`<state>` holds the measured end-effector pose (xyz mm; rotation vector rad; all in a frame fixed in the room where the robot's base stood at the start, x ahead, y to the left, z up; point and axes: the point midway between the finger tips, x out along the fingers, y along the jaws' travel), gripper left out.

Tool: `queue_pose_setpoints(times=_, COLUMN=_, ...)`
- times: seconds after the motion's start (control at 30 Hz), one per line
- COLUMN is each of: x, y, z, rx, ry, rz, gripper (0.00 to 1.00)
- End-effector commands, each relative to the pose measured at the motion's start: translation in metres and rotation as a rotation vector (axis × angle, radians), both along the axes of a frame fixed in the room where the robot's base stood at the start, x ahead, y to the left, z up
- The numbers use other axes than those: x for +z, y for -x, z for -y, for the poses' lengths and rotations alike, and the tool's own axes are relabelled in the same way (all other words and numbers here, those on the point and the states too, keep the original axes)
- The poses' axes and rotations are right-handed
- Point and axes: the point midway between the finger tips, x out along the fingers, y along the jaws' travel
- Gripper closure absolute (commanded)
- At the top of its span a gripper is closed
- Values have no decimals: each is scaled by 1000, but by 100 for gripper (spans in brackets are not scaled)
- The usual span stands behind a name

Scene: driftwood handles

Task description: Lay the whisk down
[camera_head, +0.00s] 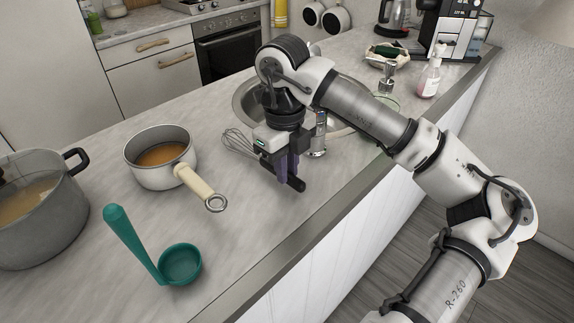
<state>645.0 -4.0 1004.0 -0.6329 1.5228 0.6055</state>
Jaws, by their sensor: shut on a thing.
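The whisk (239,141) has thin wire loops that show to the left of my gripper (290,180). Its handle runs behind and into the gripper and is mostly hidden. My gripper points down over the grey countertop, in front of the sink, and is shut on the whisk. The whisk's wires look low, near the counter surface. I cannot tell whether they touch it.
A saucepan (161,157) with a pale handle stands left of the gripper. A teal ladle (150,256) lies in front, and a large pot (38,215) is at far left. The sink (243,104) and tap (319,135) are close behind. The counter (255,222) is clear in front.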

Motion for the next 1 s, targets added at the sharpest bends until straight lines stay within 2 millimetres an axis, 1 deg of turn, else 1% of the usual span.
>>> queue_pose_setpoints(times=0.37, x=-5, y=0, z=0, rx=0, ry=0, rz=0, gripper=100)
queue_pose_setpoints(times=0.4, x=-4, y=0, z=0, rx=0, ry=0, rz=0, gripper=78)
queue_pose_setpoints(times=0.57, x=-4, y=0, z=0, rx=0, ry=0, rz=0, gripper=58)
queue_pose_setpoints(times=0.87, x=-2, y=0, z=0, rx=0, ry=0, rz=0, gripper=58)
queue_pose_setpoints(times=0.97, x=5, y=-1, z=0, rx=-1, ry=1, rz=1, gripper=58)
queue_pose_setpoints(times=1.0, x=11, y=-1, z=0, rx=-1, ry=1, rz=3, gripper=58)
